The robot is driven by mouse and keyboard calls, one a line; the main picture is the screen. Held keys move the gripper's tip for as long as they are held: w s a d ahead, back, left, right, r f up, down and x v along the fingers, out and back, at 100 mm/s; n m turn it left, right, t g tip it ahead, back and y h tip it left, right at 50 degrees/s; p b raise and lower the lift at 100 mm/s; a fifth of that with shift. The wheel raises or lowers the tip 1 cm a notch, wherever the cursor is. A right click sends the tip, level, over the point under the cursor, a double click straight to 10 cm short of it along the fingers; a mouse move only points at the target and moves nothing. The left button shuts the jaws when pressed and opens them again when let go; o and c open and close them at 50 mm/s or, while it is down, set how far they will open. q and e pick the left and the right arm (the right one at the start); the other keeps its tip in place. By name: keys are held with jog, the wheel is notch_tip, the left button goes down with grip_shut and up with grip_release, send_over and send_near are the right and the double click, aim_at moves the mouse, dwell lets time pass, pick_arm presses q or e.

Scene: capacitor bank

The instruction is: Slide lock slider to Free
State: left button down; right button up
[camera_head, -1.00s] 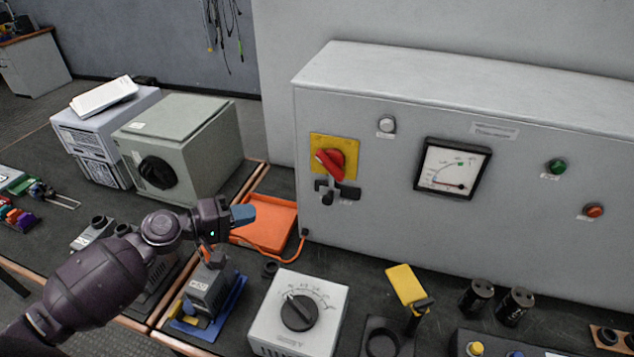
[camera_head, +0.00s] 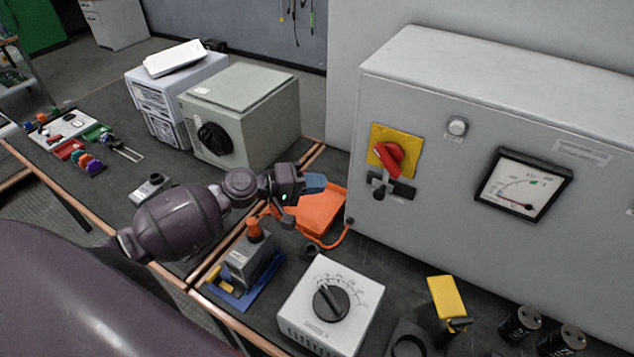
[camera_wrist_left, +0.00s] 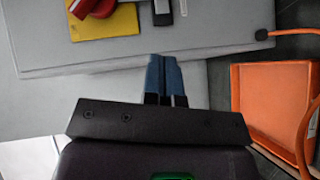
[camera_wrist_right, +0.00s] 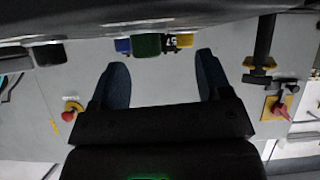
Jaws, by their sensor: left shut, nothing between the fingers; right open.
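The lock slider, a black knob on a short dark bar (camera_head: 379,193), sits on the grey cabinet front just below a red rotary handle (camera_head: 390,155) on a yellow plate. Part of the slider shows at the top edge of the left wrist view (camera_wrist_left: 162,12). My left gripper (camera_head: 316,183) has its blue fingertips together and empty, left of the slider and apart from it. The closed fingertips show in the left wrist view (camera_wrist_left: 166,78), pointing toward the cabinet. My right gripper (camera_wrist_right: 163,75) is open and empty, away from the slider; it is outside the head view.
An orange tray (camera_head: 322,212) with an orange cable lies below and behind my left gripper. A grey box with a black dial (camera_head: 331,302) and a blue-based device (camera_head: 247,268) stand in front. A meter (camera_head: 524,184) is on the cabinet. Open air lies between gripper and slider.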

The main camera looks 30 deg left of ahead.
aim_at(380, 187)
jog(key=shift+w+r+p, duration=0.3)
jog(key=shift+r, duration=0.25)
jog(key=shift+w+r+p, duration=0.25)
jog(key=shift+r, duration=0.25)
jog(key=shift+s+r+p, duration=0.15)
jog(key=shift+r+p, duration=0.15)
jog(key=shift+p, duration=0.2)
pick_arm(q)
jog(key=x, duration=0.3)
jog(key=s+d+x, duration=0.1)
jog(key=x, duration=0.5)
jog(key=shift+s+d+f, duration=0.1)
jog(key=shift+s+d, duration=0.1)
jog(key=shift+d, duration=0.2)
pick_arm(e)
jog(key=shift+s+f, duration=0.1)
jog(key=shift+s, duration=0.15)
jog(key=shift+s+f, duration=0.35)
jog(key=shift+s, duration=0.1)
pick_arm(q)
jog(key=shift+d+f, duration=0.2)
jog(key=shift+d, duration=0.1)
pick_arm(e)
jog(key=shift+w+r, duration=0.2)
jog(key=shift+w, duration=0.1)
